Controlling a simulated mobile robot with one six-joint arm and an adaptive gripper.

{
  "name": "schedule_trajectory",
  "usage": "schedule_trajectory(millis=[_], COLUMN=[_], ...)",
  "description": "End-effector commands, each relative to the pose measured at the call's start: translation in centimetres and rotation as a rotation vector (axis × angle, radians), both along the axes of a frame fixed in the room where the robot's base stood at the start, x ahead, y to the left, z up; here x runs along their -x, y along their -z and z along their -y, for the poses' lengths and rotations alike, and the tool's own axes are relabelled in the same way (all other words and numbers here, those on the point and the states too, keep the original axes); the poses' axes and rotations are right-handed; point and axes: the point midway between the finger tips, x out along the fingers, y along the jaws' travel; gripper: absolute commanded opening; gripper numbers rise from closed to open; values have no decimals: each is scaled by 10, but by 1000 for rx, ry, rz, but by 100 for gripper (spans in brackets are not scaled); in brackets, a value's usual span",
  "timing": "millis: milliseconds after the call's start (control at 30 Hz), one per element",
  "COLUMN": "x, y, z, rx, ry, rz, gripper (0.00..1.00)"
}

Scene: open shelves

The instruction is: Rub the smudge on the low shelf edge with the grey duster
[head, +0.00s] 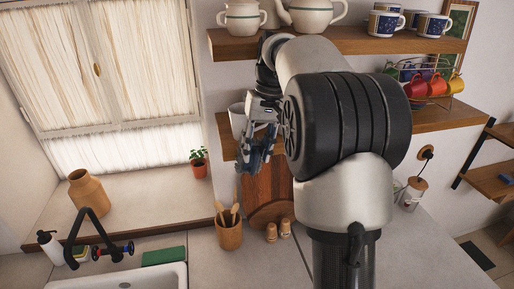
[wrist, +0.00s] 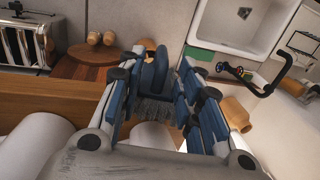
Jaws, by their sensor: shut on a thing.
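My gripper (head: 258,158) is at the left end of the low wooden shelf (head: 450,118) in the head view. In the wrist view my gripper (wrist: 160,88) is shut on the grey duster (wrist: 154,108), whose grey fibres and a blue-grey part show between the blue-padded fingers. The low shelf (wrist: 50,98) also shows in the wrist view, left of the fingers. I cannot tell whether the duster touches its edge. I cannot make out the smudge; my arm hides the middle of the shelf in the head view.
A white pot (head: 237,121) stands on the low shelf beside my gripper. Red and yellow cups (head: 437,86) hang on a rack at its right. A utensil pot (head: 229,236) and two shakers (head: 285,228) stand on the counter below. An upper shelf (head: 235,44) holds teapots and mugs.

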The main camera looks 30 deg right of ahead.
Motion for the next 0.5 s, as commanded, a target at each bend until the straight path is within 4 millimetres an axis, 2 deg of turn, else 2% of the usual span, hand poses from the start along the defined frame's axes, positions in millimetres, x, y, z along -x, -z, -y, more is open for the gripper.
schedule_trajectory(millis=[333, 500], x=[-4, -2], y=[0, -1], z=[2, 10], rx=[0, 0], ry=[0, 2], rz=[0, 0], gripper=[9, 9])
